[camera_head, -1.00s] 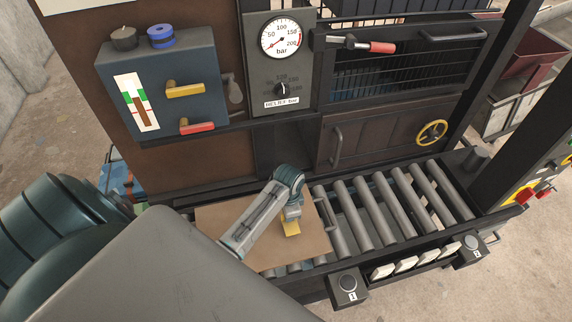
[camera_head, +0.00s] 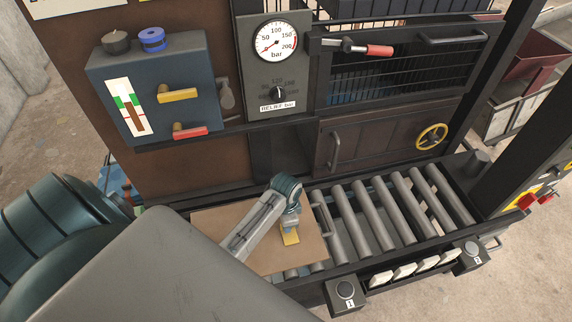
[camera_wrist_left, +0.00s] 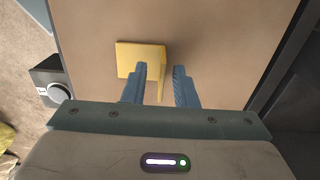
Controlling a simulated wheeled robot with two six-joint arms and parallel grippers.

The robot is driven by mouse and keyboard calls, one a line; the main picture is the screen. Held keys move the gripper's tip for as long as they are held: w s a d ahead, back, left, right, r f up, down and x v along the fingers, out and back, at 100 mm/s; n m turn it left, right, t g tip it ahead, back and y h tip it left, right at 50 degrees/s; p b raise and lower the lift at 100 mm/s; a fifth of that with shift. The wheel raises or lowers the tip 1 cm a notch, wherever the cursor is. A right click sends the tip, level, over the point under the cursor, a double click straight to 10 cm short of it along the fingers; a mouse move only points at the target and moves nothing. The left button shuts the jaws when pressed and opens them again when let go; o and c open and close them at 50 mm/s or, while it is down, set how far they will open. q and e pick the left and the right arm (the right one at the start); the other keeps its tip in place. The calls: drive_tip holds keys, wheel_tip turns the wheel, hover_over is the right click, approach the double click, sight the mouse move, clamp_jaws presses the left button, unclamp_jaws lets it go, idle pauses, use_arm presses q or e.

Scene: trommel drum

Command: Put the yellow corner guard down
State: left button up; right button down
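The yellow corner guard (camera_head: 290,237) is on the tan board (camera_head: 240,215), which lies on the left part of the roller conveyor. In the left wrist view, one flange of the guard (camera_wrist_left: 130,58) appears flat on the board, and the other stands up between the fingers. My left gripper (camera_wrist_left: 160,75) is open around this standing flange, with a visible gap on each side. In the head view the left gripper (camera_head: 290,229) points down at the guard and hides part of it. My right gripper is not in view.
Bare rollers (camera_head: 385,215) extend to the right of the board. Behind stands the machine front with a pressure gauge (camera_head: 276,42), a wooden door (camera_head: 385,140) and a blue box (camera_head: 160,95). A button box (camera_head: 345,292) sits at the conveyor's front edge.

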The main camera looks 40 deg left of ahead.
use_arm(q)
wheel_tip(320, 180, up, 10)
drive_tip(key=b, duration=0.2)
drive_tip(key=shift+r+b, duration=0.25)
drive_tip(key=shift+b, duration=0.15)
drive_tip(key=shift+s+f, duration=0.1)
